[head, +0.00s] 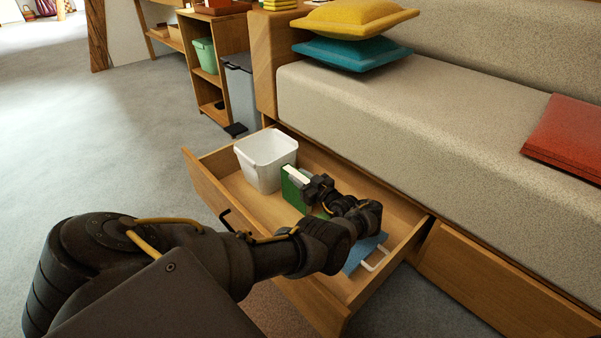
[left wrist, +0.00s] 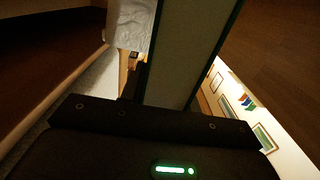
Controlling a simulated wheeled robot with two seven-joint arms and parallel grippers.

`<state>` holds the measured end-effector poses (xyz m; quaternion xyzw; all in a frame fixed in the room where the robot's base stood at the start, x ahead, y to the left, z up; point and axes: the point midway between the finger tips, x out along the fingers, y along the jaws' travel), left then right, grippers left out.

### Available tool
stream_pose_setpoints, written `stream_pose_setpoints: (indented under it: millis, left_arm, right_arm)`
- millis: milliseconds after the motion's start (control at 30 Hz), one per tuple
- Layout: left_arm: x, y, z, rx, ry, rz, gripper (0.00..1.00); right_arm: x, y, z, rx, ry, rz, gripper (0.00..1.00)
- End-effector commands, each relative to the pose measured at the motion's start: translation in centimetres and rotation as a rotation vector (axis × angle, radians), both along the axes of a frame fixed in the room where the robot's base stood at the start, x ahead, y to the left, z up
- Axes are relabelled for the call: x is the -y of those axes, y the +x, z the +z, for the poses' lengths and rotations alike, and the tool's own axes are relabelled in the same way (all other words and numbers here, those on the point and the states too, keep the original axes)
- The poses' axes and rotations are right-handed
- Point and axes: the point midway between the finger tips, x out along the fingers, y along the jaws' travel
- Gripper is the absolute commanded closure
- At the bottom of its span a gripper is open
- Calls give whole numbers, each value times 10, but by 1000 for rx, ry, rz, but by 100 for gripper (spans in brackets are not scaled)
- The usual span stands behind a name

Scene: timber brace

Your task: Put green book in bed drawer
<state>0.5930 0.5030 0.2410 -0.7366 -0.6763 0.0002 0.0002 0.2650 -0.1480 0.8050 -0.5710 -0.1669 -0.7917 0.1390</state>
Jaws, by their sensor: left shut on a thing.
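The green book (head: 291,192) stands upright in the open bed drawer (head: 240,187), beside a white bin. My left gripper (head: 310,187) is shut on the green book, reaching down into the drawer from above. I cannot tell whether the book's lower edge touches the drawer floor. In the left wrist view the book (left wrist: 188,55) runs up from the jaws, pale pages between dark green cover edges. My arm hides part of the drawer. My right gripper is in neither view.
The white bin (head: 266,163) fills the drawer's far end; it also shows in the left wrist view (left wrist: 130,24). A blue item (head: 361,252) with a white handle lies at the near end. The sofa seat (head: 420,130) overhangs the drawer's right side. A closed drawer (head: 490,285) adjoins.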

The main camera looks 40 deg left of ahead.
Motion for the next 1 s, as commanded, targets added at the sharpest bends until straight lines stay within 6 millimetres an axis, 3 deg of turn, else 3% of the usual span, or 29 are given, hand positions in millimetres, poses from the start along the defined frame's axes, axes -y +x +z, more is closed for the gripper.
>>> stream_pose_setpoints:
  millis: [233, 267, 433, 767, 1000]
  left_arm:
    - [0, 0, -4, 0, 1, 0, 100]
    - [0, 0, -4, -1, 0, 0, 67]
    - [0, 0, -3, -1, 0, 0, 47]
    - [0, 0, 3, -1, 0, 0, 47]
    - [37, -3, 0, 1, -5, -1, 47]
  right_arm:
    - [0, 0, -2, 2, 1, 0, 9]
    - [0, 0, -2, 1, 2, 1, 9]
    - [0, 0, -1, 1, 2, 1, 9]
    - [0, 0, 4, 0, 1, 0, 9]
    - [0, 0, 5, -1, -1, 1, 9]
